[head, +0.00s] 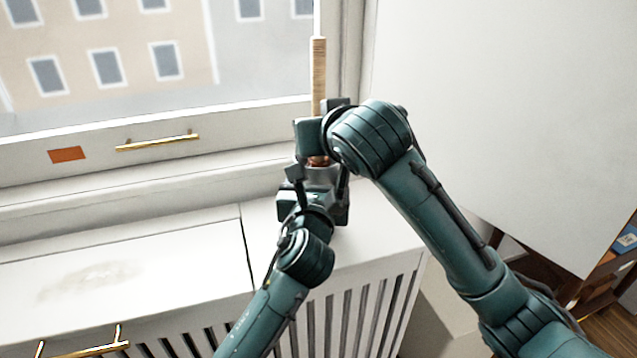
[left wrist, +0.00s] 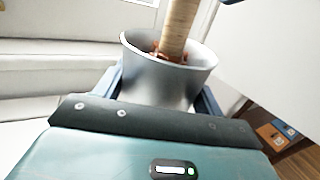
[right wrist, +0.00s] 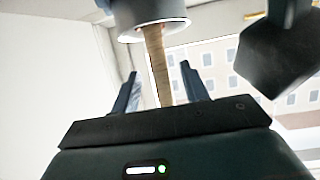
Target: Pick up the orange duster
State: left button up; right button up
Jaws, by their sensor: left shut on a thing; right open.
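The orange duster (head: 318,75) stands upright, with its long tan handle rising in front of the window corner. Its lower end, with a bit of orange, is inside a grey metal cup (left wrist: 165,85). The duster handle also shows in the left wrist view (left wrist: 178,25) and right wrist view (right wrist: 157,65). My left gripper (head: 318,180) is shut on the cup, with a finger on either side. My right gripper (right wrist: 160,78) is open, its fingers on either side of the handle and apart from it. In the head view my right gripper hides the lower handle and part of the cup.
A white slatted radiator cover (head: 150,260) lies below the window, its top mostly bare.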

jog(key=shift+x, duration=1.45)
jog(key=shift+a, duration=0.1)
jog(key=shift+c, duration=0.5)
grip_shut()
